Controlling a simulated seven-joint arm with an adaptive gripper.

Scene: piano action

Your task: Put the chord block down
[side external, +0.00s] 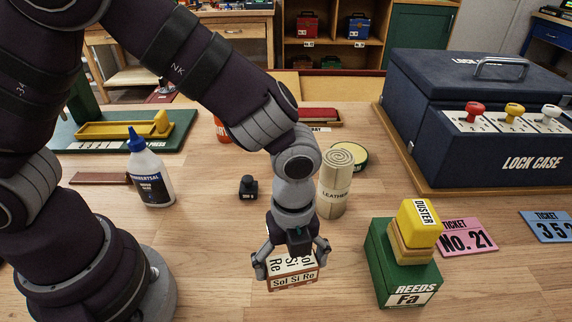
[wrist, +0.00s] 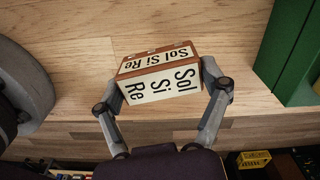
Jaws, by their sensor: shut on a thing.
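The chord block (side external: 292,275) is a small box with white faces and brown wooden edges, lettered "Sol Si Re". My gripper (side external: 291,266) is shut on it, one finger at each side, near the front of the wooden table. In the wrist view the block (wrist: 162,84) sits between the two fingertips of my gripper (wrist: 160,83), with its lettered faces toward the camera. I cannot tell whether its underside touches the table.
A green "REEDS Fa" box (side external: 405,270) with a yellow duster (side external: 418,222) on top stands right of the block. A leather roll (side external: 335,184) and a small black bottle (side external: 248,188) stand behind. A glue bottle (side external: 150,175) is at left. The blue lock case (side external: 480,130) is at back right.

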